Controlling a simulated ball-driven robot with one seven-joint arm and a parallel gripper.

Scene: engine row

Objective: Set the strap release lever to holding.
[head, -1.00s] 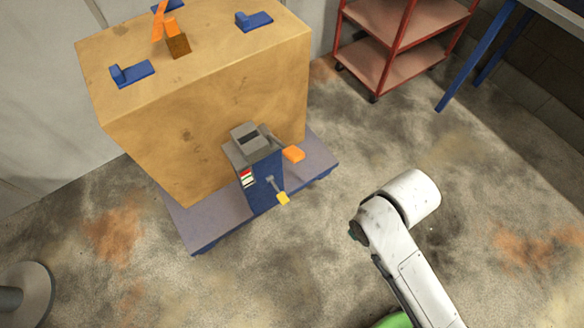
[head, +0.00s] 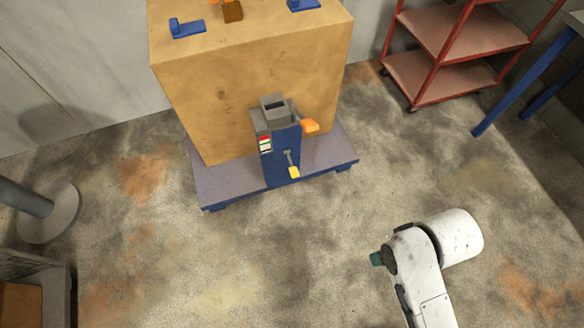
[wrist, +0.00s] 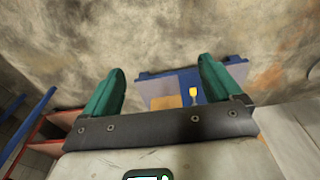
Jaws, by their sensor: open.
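A blue post (head: 282,160) with a grey top stands at the front of a large wooden crate. A short lever with a yellow grip (head: 294,172) sticks out of the post's front face, grip low. A second handle, orange (head: 310,126), sticks out at the post's upper right. I cannot tell which is the strap release lever. My gripper (wrist: 160,75) is open and empty, with green fingers spread. In the head view only a teal tip of the gripper shows.
A small red, white and green label (head: 265,144) is on the post. The wooden crate (head: 210,110) stands on a grey-blue pallet (head: 225,185). A red shelf cart (head: 435,75) stands at the back right, a round-based stand (head: 50,215) at left. The floor between arm and post is clear.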

